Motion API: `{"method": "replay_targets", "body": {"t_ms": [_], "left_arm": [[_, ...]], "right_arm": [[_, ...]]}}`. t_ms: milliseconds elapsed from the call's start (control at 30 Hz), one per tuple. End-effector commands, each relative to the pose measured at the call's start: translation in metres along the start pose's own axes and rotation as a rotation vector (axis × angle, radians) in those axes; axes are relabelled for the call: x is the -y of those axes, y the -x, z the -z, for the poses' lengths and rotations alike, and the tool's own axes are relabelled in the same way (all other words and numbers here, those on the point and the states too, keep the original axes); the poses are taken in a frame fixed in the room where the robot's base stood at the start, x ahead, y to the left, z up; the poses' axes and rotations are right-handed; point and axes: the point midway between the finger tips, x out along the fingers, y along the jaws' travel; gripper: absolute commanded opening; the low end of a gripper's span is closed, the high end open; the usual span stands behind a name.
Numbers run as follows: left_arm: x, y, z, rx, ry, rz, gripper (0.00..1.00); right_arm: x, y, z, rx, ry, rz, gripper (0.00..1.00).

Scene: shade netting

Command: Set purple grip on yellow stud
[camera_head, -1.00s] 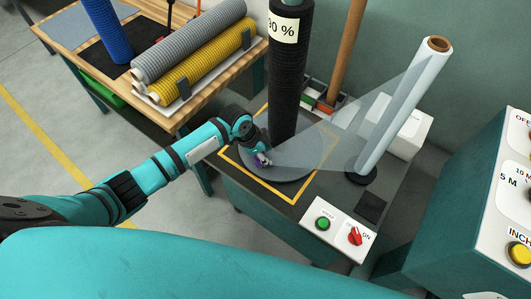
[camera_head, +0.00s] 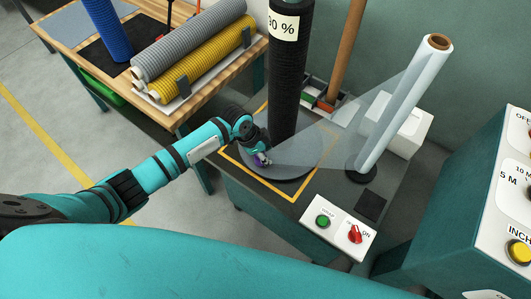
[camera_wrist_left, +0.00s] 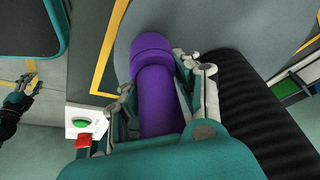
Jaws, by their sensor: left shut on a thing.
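My left gripper (camera_head: 262,155) is shut on the purple grip (camera_wrist_left: 158,95), a smooth cylinder with a wider collar at its far end. In the head view only a small purple patch (camera_head: 261,159) shows between the fingers, low over the grey turntable (camera_head: 295,172) and in front of the black netting roll. I cannot make out a yellow stud in either view, nor whether the grip touches anything beneath it. My right gripper (camera_wrist_left: 25,85) appears small at the left edge of the wrist view; its finger state is unclear.
The black netting roll (camera_head: 288,90) stands upright close beside the left gripper. A clear film sheet (camera_head: 330,135) stretches from the film roll (camera_head: 405,100) towards the gripper. A control panel (camera_head: 338,228) with green and red controls sits at the front. A bench (camera_head: 215,85) holds more rolls.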

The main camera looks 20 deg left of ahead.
Motion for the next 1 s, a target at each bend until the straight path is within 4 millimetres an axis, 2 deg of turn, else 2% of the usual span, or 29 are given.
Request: {"method": "replay_targets", "body": {"t_ms": [1000], "left_arm": [[-0.001,-0.011,-0.004,0.002,-0.002,0.003,0.00]], "right_arm": [[0.003,-0.001,0.001,-0.001,-0.002,0.003,0.40]]}}
